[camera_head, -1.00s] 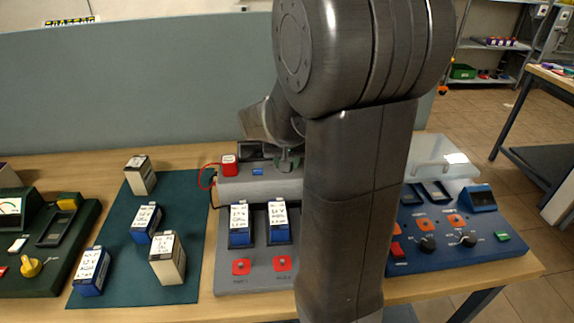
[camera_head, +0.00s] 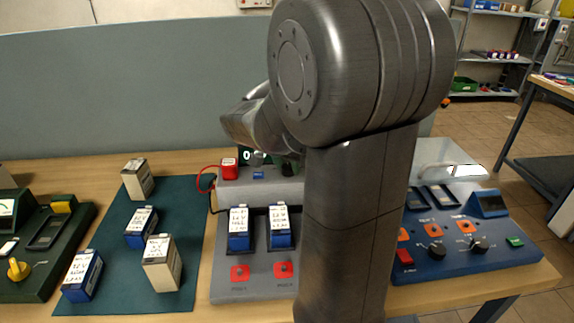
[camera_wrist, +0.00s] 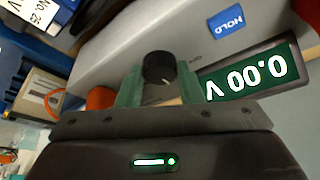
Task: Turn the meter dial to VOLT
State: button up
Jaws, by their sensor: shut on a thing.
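The grey meter (camera_head: 232,187) stands at the back middle of the bench, partly hidden by my arm. Its dial (camera_wrist: 158,67) is a black round knob with a light mark at its lower right in the wrist view. My gripper (camera_wrist: 160,90) has green fingers on both sides of the dial and is shut on it. In the head view the fingers are mostly hidden behind my arm. The display (camera_wrist: 248,80) is lit and reads 0.00 V, upside down in the wrist view. Dial labels are too small to read.
Two batteries sit in the grey charging panel (camera_head: 224,262) before the meter. Several labelled batteries stand on a green mat (camera_head: 115,270) at left. A green panel (camera_head: 45,275) is at far left, a blue panel (camera_head: 440,262) at right. A red lead (camera_head: 207,170) runs left of the meter.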

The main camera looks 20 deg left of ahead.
jog(key=o, duration=1)
jog(key=shift+c, duration=0.2)
jog(key=v, duration=1.3)
jog(key=shift+s+r+p, duration=0.2)
jog(key=shift+r+p, duration=0.2)
jog(key=x, duration=1.4)
jog(key=shift+b, duration=0.4)
jog(key=shift+r, duration=0.2)
